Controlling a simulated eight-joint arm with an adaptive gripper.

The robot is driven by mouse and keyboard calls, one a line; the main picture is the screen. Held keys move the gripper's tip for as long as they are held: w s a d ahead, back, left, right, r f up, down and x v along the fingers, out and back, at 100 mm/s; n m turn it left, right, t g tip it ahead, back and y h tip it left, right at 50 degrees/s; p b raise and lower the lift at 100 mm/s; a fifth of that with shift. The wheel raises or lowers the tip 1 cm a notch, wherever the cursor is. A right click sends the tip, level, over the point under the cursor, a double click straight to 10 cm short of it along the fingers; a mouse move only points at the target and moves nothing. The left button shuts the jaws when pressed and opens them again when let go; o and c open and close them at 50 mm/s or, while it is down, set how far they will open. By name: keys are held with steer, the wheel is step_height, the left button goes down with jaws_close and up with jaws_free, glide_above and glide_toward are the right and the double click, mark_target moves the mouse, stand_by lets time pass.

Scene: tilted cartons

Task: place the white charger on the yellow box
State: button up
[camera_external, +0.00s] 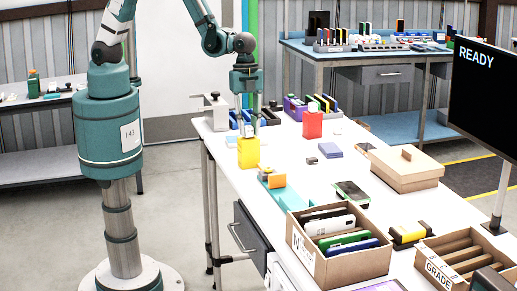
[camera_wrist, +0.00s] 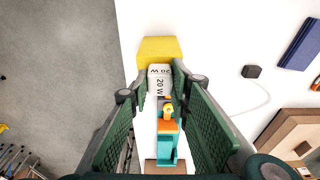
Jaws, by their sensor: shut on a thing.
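The yellow box (camera_external: 249,153) stands near the left edge of the white table; its top also shows in the wrist view (camera_wrist: 158,48). My gripper (camera_external: 247,130) points down just above the yellow box. In the wrist view my gripper (camera_wrist: 161,88) is shut on the white charger (camera_wrist: 160,84), which is marked "20 W" and sits between the green finger pads. The charger overlaps the near part of the yellow box there. I cannot tell whether it touches the box.
A teal stand with an orange block (camera_external: 275,182) is in front of the yellow box. A red box (camera_external: 312,124) and a small dark cube (camera_external: 312,161) are to the right. A carton of phones (camera_external: 340,267) stands nearer. White table surface is clear around the cube.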

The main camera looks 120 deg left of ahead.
steer(key=shift+f, duration=0.25)
steer(key=o, duration=0.9)
steer(key=shift+r, duration=0.2)
steer(key=r, duration=0.4)
steer(key=s+a+r, duration=0.1)
steer(key=r, duration=0.6)
steer(key=shift+s+a+r, duration=0.15)
steer(key=shift+r, duration=0.25)
steer(key=shift+r, duration=0.15)
stand_by(0.4)
